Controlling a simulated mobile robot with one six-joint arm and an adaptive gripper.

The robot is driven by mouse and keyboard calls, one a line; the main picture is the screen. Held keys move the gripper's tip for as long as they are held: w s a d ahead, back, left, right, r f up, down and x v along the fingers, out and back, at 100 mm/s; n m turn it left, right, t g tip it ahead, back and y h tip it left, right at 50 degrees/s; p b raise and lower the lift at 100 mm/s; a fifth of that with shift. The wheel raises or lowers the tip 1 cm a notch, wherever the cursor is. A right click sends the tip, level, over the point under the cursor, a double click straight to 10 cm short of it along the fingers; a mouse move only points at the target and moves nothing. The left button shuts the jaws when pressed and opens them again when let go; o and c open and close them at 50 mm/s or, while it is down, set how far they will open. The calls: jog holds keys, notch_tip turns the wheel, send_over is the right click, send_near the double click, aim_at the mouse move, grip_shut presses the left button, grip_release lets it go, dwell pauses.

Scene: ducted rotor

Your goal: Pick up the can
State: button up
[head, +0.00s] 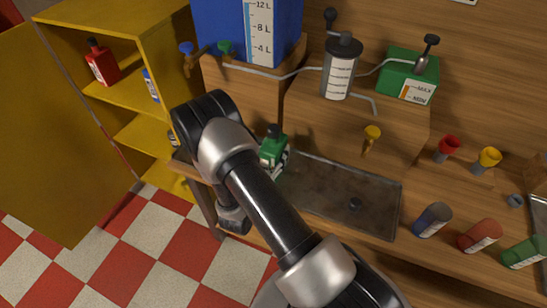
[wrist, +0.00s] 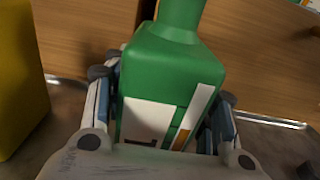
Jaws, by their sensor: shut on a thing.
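A green can (head: 273,150) with a dark cap and a white label is at the left end of the workbench, beside the metal tray. In the wrist view the green can (wrist: 165,70) fills the middle, with its narrower neck at the top and its label facing me. My gripper (wrist: 164,118) has one finger on each side of the can and is shut on it. I cannot tell whether the can touches the surface below.
A shallow metal tray (head: 325,200) lies right of the can. A yellow cabinet (head: 125,25) with a red bottle (head: 102,62) stands at left. Blue (head: 433,220), red (head: 480,236) and green (head: 524,252) containers lie at right. A blue tank (head: 225,30) stands behind.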

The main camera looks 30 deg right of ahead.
jog(key=c, duration=0.6)
jog(key=shift+c, duration=0.8)
jog(key=shift+r, duration=0.1)
